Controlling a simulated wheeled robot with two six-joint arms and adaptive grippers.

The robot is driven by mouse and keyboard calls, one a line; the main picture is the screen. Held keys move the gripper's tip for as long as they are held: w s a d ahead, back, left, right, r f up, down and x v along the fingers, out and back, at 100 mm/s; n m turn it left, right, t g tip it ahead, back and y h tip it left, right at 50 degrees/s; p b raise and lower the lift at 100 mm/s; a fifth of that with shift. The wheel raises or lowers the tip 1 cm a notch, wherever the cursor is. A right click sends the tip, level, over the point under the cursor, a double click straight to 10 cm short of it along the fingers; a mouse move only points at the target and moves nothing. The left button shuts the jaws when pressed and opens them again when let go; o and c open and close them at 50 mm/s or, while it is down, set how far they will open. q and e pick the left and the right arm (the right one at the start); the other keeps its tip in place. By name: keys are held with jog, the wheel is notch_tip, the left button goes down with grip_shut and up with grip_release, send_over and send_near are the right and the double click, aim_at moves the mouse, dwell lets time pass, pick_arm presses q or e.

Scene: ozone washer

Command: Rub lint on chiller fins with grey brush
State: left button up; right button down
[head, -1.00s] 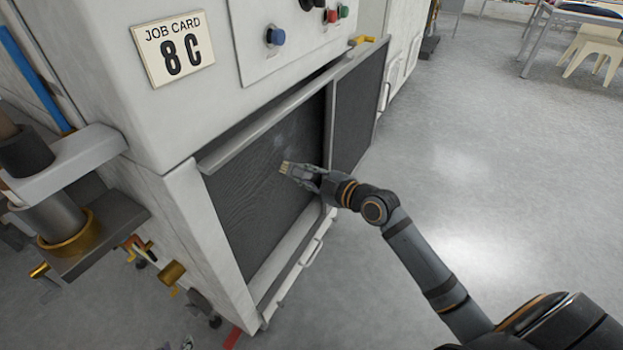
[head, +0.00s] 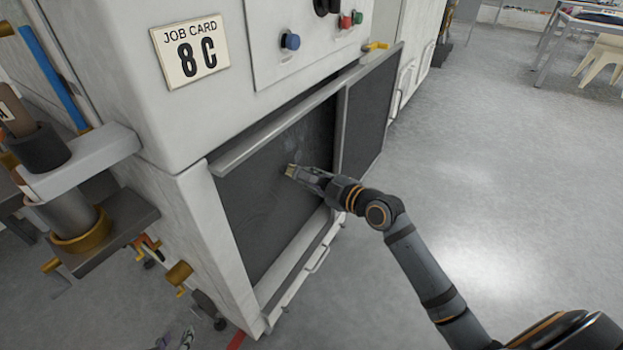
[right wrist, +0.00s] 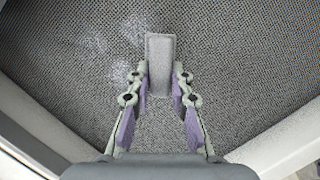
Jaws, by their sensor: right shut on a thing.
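The chiller fins (head: 262,205) form a dark, finely ribbed panel low on the white machine; they fill most of the right wrist view (right wrist: 245,85). Pale, patchy lint (head: 287,138) lies on the fins above the gripper in the head view and left of the brush in the right wrist view (right wrist: 95,45). My right gripper (head: 302,174) is shut on the grey brush (right wrist: 160,62), which points toward the fins. Its light end (head: 290,170) shows in the head view; I cannot tell whether it touches the fins. My left gripper is not in view.
A metal rail (head: 275,125) runs above the fins, and a second dark panel (head: 370,115) stands to their right. A bracket holding cylindrical parts (head: 80,220) is at the left. A job card (head: 190,50) reads 8 C.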

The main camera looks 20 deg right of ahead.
jog(key=shift+w+a+b, duration=0.55)
jog(key=shift+w+a, duration=0.1)
jog(key=shift+w, duration=0.2)
dwell(0.3)
jog(key=shift+w+d+f+b, duration=0.1)
jog(key=shift+w+d+b, duration=0.35)
jog(key=shift+d, duration=0.2)
jog(key=shift+w+d+f+b, duration=0.1)
jog(key=shift+w+d+b, duration=0.35)
jog(key=shift+d, duration=0.15)
jog(key=shift+w+d+r, duration=0.15)
jog(key=shift+d+r, duration=0.05)
jog(key=shift+w+d+b, duration=1.2)
jog(key=shift+d+b, duration=0.1)
jog(key=shift+d, duration=0.05)
